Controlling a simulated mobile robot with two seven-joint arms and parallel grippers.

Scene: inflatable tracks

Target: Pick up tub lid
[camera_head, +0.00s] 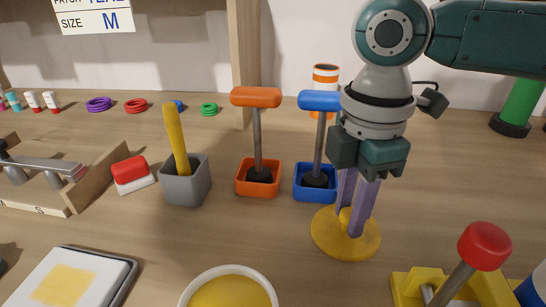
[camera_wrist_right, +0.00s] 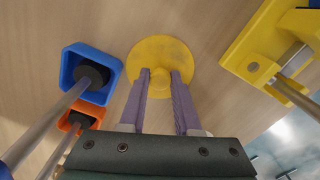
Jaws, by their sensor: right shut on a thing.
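The tub lid is a round yellow disc (camera_head: 326,238) with a small knob in its middle. It lies flat on or just above the wooden table, right of centre in the head view; I cannot tell which. In the right wrist view the lid (camera_wrist_right: 152,50) is at the top middle. My right gripper (camera_head: 349,222) points down at the lid. Its purple fingers (camera_wrist_right: 160,76) are shut on the lid's knob, which they partly hide. A round tub with a white rim (camera_head: 190,291) and yellow contents stands at the front edge of the head view. My left gripper is not in view.
Behind the lid stand a blue holder (camera_head: 301,190) and an orange holder (camera_head: 243,187), each with a T-handled tool. A grey cup (camera_head: 186,188) is further left. A yellow base with a red-knobbed lever (camera_head: 484,246) is at the front right. Bare table lies left of the lid.

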